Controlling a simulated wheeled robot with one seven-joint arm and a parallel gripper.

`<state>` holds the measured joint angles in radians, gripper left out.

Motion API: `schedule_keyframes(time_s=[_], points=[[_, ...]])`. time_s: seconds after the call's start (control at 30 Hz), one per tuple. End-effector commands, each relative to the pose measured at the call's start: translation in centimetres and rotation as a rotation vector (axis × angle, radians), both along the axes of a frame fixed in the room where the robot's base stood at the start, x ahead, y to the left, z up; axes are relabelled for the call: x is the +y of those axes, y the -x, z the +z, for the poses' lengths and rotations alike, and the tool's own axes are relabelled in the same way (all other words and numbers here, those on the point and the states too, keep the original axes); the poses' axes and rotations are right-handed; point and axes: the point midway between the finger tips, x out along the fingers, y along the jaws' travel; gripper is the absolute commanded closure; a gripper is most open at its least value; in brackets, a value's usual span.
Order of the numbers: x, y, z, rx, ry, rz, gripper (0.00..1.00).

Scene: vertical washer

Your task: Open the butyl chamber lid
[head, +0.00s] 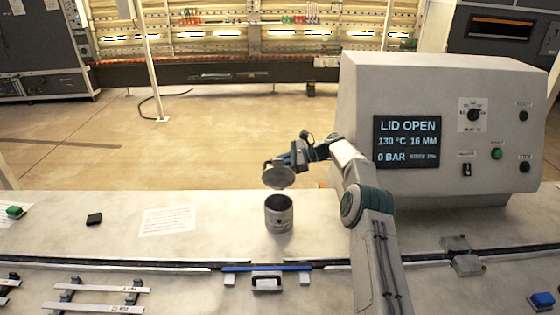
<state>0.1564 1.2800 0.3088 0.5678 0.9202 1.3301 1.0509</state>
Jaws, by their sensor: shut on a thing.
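The butyl chamber is a grey metal cylinder (279,213) standing upright on the white worktop. Its round grey lid (278,177) is up in the air above the chamber, tilted, with a visible gap between lid and rim. My gripper (285,163) is at the upper edge of the lid and shut on it; the fingertips are small and partly hidden by the lid and wrist. My arm reaches in from the lower right. The screen (407,141) on the console reads "LID OPEN", 130 °C, 16 MM and 0 BAR.
The white console (440,90) with a knob and buttons stands to the right, behind my arm. A blue bar (266,268) and black handle (266,284) lie in front of the chamber. A paper sheet (168,220) and black block (94,219) are to the left.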

Motion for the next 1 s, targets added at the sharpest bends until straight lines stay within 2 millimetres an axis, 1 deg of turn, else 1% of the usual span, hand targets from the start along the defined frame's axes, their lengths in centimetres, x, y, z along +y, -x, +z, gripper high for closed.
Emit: schedule_keyframes(time_s=[0.73,0.77,0.8,0.83,1.0], points=[[0.35,-0.25,-0.14,0.03,-0.002,0.005,1.0],[0.36,-0.25,-0.16,0.031,-0.002,0.006,0.86],[0.35,-0.25,-0.16,0.031,-0.001,0.006,0.75],[0.35,-0.24,-0.18,0.031,-0.001,0.006,0.67],[0.33,-0.22,-0.37,0.034,0.001,0.005,0.67]])
